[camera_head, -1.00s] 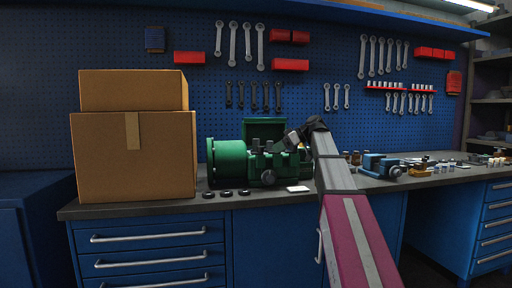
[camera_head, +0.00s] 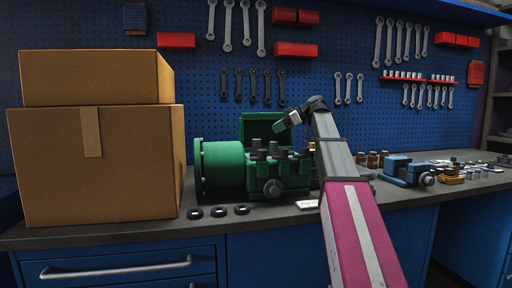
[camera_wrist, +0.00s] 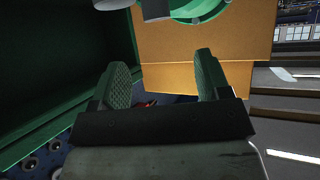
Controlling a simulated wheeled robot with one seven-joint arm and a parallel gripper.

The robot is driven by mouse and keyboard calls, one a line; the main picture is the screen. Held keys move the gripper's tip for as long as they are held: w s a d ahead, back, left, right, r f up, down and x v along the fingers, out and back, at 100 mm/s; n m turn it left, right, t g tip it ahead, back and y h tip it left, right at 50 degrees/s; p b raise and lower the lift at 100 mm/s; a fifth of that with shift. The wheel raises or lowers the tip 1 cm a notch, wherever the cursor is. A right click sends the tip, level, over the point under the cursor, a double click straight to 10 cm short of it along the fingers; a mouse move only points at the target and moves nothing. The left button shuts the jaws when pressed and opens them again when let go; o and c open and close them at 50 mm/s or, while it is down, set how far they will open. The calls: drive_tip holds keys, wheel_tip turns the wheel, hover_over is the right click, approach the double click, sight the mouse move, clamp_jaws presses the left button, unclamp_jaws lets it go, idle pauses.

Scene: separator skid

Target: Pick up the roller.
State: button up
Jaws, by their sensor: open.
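The green separator (camera_head: 225,165) stands on the bench, with a round drum end at its left, dark cylindrical caps (camera_head: 257,148) on top and a raised green lid (camera_head: 262,127) behind. I cannot tell any part surely as the roller. My gripper (camera_head: 286,124) is above the separator, in front of its lid. In the wrist view my gripper (camera_wrist: 162,72) has its two green fingers wide apart with nothing between them. A grey cylinder (camera_wrist: 154,9) and a green round part (camera_wrist: 200,10) show past the fingertips, cut off by the top edge.
Two stacked cardboard boxes (camera_head: 95,150) stand left of the separator. Several black rings (camera_head: 219,211) lie at the bench's front. A blue vise-like device (camera_head: 405,170) and small parts are at the right. Tools hang on the blue pegboard (camera_head: 320,100) behind.

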sight(256, 140)
drive_tip(key=x, duration=0.3)
drive_tip(key=w+x, duration=0.1)
drive_tip(key=x, duration=0.1)
drive_tip(key=shift+a+f, duration=0.15)
drive_tip(key=shift+a, duration=0.1)
drive_tip(key=shift+s+f+x, duration=0.15)
drive_tip(key=shift+x, duration=1.15)
drive_tip(key=shift+s+f+x, duration=0.15)
drive_tip(key=shift+s+x, duration=0.05)
drive_tip(key=shift+x, duration=1.15)
drive_tip(key=shift+d, duration=0.1)
drive_tip(key=shift+c, duration=0.3)
drive_tip(key=c, duration=1.1)
drive_tip(key=shift+c, duration=0.7)
drive_tip(key=shift+r, duration=0.15)
